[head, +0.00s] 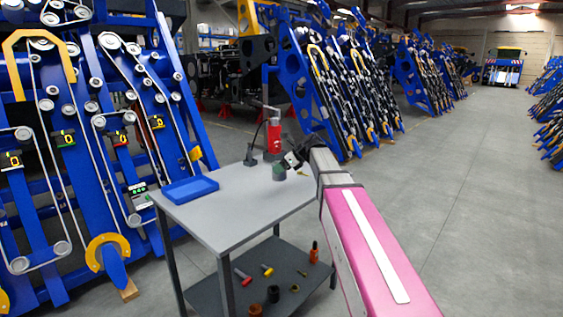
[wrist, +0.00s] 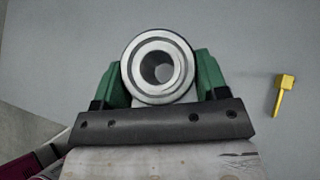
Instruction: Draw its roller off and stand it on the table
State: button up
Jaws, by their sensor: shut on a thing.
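The roller (wrist: 158,92) is a silver ring with a dark centre bore, its round end face turned to the wrist camera. My gripper (wrist: 160,75) is shut on the roller, with one green finger at each side. In the head view my gripper (head: 279,170) is over the right part of the grey table (head: 235,205). The roller is mostly hidden there behind the fingers. I cannot tell whether its lower end touches the tabletop.
A blue tray (head: 190,190) lies at the table's left. A red tool (head: 273,138) stands at the back edge. A small yellow piece (wrist: 285,92) lies right of the roller. The lower shelf (head: 265,290) holds several loose parts. Blue belt frames (head: 130,90) stand left and behind.

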jog(key=shift+f, duration=2.45)
jog(key=o, duration=1.4)
jog(key=shift+c, duration=0.2)
jog(key=shift+f, duration=0.1)
jog(key=shift+d, duration=0.1)
jog(key=v, duration=1)
jog(key=shift+d+r, duration=0.25)
jog(key=shift+r, duration=0.05)
jog(key=shift+s, duration=0.1)
